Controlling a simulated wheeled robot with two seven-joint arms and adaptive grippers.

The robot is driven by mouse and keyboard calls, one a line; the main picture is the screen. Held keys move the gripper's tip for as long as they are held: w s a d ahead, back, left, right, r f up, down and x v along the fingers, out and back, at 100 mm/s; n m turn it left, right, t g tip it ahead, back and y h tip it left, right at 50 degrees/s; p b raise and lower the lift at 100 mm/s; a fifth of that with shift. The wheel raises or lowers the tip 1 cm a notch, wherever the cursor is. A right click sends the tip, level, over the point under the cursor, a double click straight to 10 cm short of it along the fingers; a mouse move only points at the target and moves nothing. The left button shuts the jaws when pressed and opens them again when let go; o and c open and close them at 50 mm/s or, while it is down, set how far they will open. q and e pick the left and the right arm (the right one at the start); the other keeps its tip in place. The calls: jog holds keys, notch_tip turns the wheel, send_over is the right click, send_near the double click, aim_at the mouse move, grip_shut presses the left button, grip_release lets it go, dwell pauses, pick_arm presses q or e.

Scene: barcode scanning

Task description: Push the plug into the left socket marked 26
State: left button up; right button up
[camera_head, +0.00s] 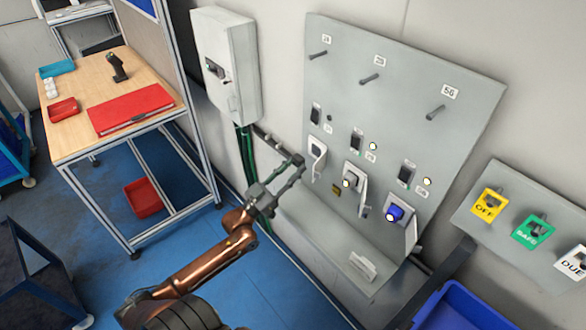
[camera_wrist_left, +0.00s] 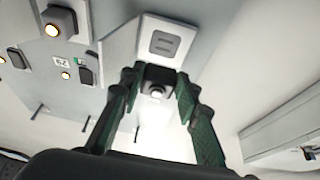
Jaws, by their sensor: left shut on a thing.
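The left socket (camera_head: 318,150), white and in the column marked 26, is on the grey panel in the head view. My left gripper (camera_head: 293,170) is just left of it there, and its gap to the panel is hard to judge. In the left wrist view my left gripper (camera_wrist_left: 157,82) has its green-padded fingers on both sides of a dark plug (camera_wrist_left: 155,77) with a bright round end. Beyond the plug is a white slotted part (camera_wrist_left: 169,40), probably the left socket. I cannot tell whether plug and socket touch. My right gripper is not in view.
The middle socket (camera_head: 356,174) and the right socket, with a blue plug (camera_head: 396,213), are to the right. Pegs (camera_head: 369,78) stick out above. A grey cabinet (camera_head: 227,65) hangs to the left, and a wooden-topped table (camera_head: 83,79) stands farther left. A sloped ledge (camera_head: 325,238) lies below.

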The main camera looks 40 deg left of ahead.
aim_at(316, 151)
pick_arm(q)
jog(key=shift+w+d+b, duration=0.2)
jog(key=shift+w+b, duration=0.4)
jog(key=shift+w, duration=2.15)
jog(key=shift+f, duration=0.1)
jog(key=shift+p, duration=0.65)
jog(key=shift+w, duration=0.5)
dwell(0.4)
jog(key=o, duration=1.2)
jog(key=shift+c, duration=0.2)
